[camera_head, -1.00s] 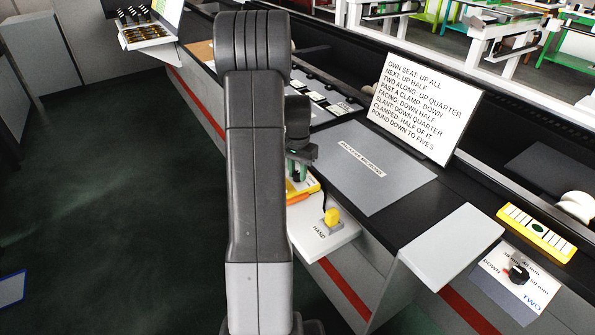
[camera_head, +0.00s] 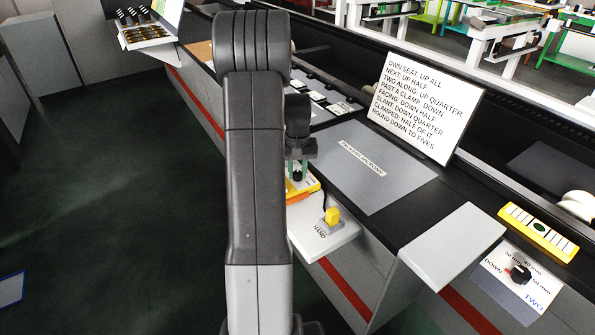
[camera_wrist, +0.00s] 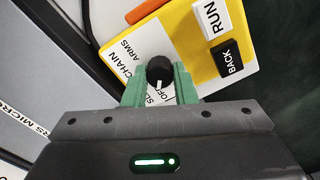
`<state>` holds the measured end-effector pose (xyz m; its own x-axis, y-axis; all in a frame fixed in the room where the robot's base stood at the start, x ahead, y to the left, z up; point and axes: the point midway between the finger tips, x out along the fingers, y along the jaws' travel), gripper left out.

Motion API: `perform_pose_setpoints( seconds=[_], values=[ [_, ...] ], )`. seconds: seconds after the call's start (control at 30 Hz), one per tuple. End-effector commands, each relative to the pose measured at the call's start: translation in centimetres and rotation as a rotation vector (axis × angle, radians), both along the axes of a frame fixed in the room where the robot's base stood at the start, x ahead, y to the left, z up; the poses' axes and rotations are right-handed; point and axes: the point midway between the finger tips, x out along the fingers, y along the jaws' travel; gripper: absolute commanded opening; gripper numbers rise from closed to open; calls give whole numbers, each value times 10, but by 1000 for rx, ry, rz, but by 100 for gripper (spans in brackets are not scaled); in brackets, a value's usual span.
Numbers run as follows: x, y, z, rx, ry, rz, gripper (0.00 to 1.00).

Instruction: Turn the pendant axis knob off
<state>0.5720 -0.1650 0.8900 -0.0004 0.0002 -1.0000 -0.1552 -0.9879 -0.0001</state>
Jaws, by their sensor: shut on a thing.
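The yellow pendant (camera_wrist: 188,42) lies face up, with a black round axis knob (camera_wrist: 158,68) that carries a white pointer mark. Labels CHAIN, ARMS, a partly hidden one starting with S, and OFF surround the knob. The pointer faces toward my palm, near the OFF lettering; I cannot tell if it lines up exactly. My gripper (camera_wrist: 160,84) has its green fingers closed on both sides of the knob. In the head view the pendant (camera_head: 312,183) shows beside my arm, with my gripper (camera_head: 297,170) over it.
The pendant has a white RUN button (camera_wrist: 212,18), a black BACK button (camera_wrist: 228,58) and an orange part (camera_wrist: 147,9). A yellow HAND switch (camera_head: 332,215) sits on a white shelf close by. A rule sign (camera_head: 425,105) and a TWO dial (camera_head: 520,274) stand right.

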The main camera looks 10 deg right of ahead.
Motion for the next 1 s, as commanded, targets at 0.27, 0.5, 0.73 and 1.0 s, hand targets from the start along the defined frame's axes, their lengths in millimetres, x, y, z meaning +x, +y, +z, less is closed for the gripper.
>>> perform_pose_setpoints(
  seconds=[0.27, 0.5, 0.73, 1.0],
  values=[
    [0, 0, 1, 0, -2, 107, 2],
    [0, 0, 1, 0, -2, 133, 2],
    [0, 0, 1, 0, -1, 133, 2],
    [0, 0, 1, 0, -1, 132, 47]
  ],
)
